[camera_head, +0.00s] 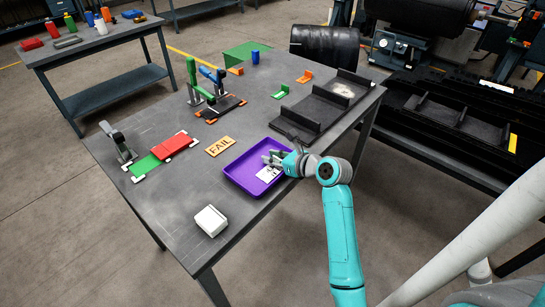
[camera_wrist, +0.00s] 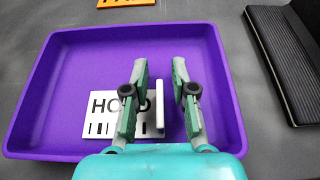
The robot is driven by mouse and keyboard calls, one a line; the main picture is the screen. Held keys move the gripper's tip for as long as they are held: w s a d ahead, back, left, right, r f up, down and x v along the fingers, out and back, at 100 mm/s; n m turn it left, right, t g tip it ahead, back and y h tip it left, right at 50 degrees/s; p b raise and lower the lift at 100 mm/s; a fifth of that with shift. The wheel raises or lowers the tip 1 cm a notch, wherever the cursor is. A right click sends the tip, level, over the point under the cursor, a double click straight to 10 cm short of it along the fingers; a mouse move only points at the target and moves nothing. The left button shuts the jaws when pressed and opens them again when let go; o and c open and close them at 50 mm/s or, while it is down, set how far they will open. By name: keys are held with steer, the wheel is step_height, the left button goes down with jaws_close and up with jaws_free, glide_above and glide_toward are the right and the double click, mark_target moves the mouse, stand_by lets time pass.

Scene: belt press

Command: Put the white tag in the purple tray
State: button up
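The white tag (camera_wrist: 98,116), printed with HOLD and a row of bars, lies inside the purple tray (camera_wrist: 38,105) on the tray floor. It also shows in the head view (camera_head: 267,174), partly under my gripper. A thin white upright tab stands at the tag's right side. My gripper (camera_wrist: 160,72) is over the tray with its two fingers apart. The tab stands between the fingers, with a gap visible on each side. The left finger hides part of the lettering. In the head view, my gripper (camera_head: 273,160) reaches in over the tray's right side (camera_head: 242,160).
An orange FAIL plate (camera_head: 220,146) lies just left of the tray. A white box (camera_head: 210,221) stands near the front edge. A black divided rack (camera_head: 314,112) is at the right. Red and green plates (camera_head: 174,143) and clamps stand at the left.

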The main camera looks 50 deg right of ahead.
steer(key=shift+r, duration=0.2)
steer(key=v, duration=1.2)
steer(key=shift+s, duration=0.15)
stand_by(0.4)
